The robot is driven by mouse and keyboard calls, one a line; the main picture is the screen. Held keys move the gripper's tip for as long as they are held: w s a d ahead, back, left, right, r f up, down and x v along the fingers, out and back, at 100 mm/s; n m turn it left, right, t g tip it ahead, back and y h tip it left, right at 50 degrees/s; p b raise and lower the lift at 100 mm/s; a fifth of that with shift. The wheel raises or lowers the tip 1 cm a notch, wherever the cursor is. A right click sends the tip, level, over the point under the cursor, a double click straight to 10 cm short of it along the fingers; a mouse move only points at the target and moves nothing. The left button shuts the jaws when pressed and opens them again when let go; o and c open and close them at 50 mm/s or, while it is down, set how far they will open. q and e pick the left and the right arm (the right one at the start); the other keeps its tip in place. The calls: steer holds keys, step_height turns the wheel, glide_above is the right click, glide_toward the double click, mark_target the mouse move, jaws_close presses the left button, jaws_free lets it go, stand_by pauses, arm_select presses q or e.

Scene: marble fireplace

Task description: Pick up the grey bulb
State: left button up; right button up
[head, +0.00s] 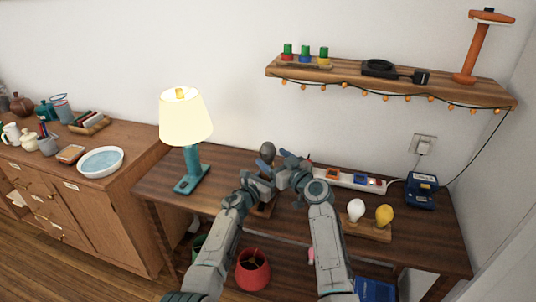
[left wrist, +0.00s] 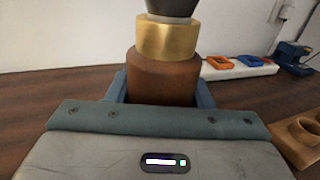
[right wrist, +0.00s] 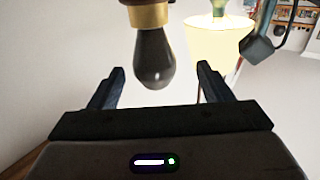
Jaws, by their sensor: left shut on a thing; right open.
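The grey bulb (head: 267,151) stands upright above a gold collar (left wrist: 166,38) and a brown socket (left wrist: 165,78). My left gripper (head: 263,180) is shut on the brown socket below the collar. My right gripper (head: 290,164) is open, just right of the bulb in the head view. In the right wrist view, which is upside down, the dark glass of the bulb (right wrist: 154,58) shows ahead, between the open fingers (right wrist: 160,88) and apart from them. The bulb's upper part is cut off in the left wrist view.
A wooden holder (head: 366,232) carries a white bulb (head: 355,210) and a yellow bulb (head: 384,215). A lit lamp (head: 186,115) stands left on the table. A power strip (head: 345,178) and blue device (head: 421,188) lie right. A shelf (head: 340,77) hangs above.

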mark_target(267, 150)
steer(key=shift+w+d+x, duration=0.1)
steer(key=shift+d+x, duration=0.05)
steer(key=shift+x, duration=1.1)
steer(key=shift+w+d+x, duration=0.1)
steer(key=shift+d+x, duration=0.05)
steer(key=shift+x, duration=1.15)
steer(key=shift+r, duration=0.15)
steer(key=c, duration=1.1)
steer(key=shift+o, duration=0.2)
step_height(267, 150, up, 10)
arm_select(q)
steer(key=o, duration=1.4)
steer(key=shift+s+a, duration=0.1)
